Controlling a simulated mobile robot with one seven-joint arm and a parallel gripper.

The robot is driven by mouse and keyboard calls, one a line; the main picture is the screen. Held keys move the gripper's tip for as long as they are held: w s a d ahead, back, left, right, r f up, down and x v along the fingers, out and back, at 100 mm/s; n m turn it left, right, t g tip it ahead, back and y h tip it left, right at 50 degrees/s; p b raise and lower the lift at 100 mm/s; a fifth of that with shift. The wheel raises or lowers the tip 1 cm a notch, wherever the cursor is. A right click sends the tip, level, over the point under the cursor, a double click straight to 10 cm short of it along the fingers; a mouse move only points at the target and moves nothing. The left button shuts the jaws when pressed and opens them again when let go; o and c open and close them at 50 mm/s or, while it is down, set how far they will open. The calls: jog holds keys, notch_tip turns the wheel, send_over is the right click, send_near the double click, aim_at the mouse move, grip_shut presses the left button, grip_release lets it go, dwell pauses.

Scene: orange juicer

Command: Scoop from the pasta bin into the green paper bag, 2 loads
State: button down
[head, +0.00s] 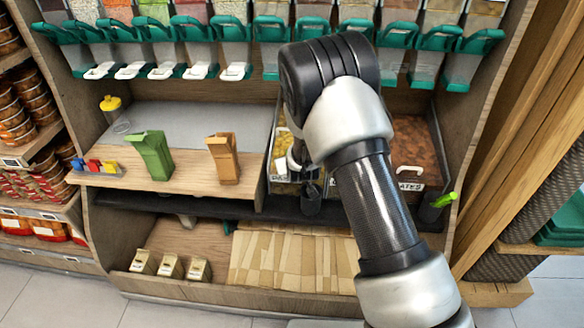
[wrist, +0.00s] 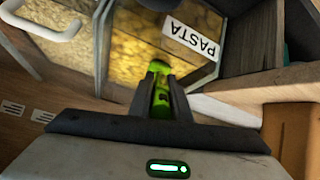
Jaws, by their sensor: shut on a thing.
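My gripper (wrist: 162,88) is shut on the green handle (wrist: 161,104) of a scoop in the wrist view. The scoop's bowl does not show clearly. The pasta bin (wrist: 190,40), with its PASTA label, lies just beyond the fingertips and has yellow pasta behind its clear lid or wall. The green paper bag (head: 152,155) stands upright and open on the wooden shelf, left of the bins.
A brown paper bag (head: 223,160) stands between the green bag and the bins. A bin of dark orange contents (head: 412,145) is right of my arm. A green-handled scoop (head: 443,200) sits at the far right. Dispensers with teal spouts (head: 270,28) hang above.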

jog(key=s+r+t, duration=0.2)
jog(key=s+r, duration=0.4)
jog(key=shift+s+a+r+y, duration=0.2)
jog(key=shift+s+a+y, duration=0.1)
jog(key=shift+s+a, duration=0.15)
dwell(0.4)
jog(key=shift+r, duration=0.1)
dwell(0.5)
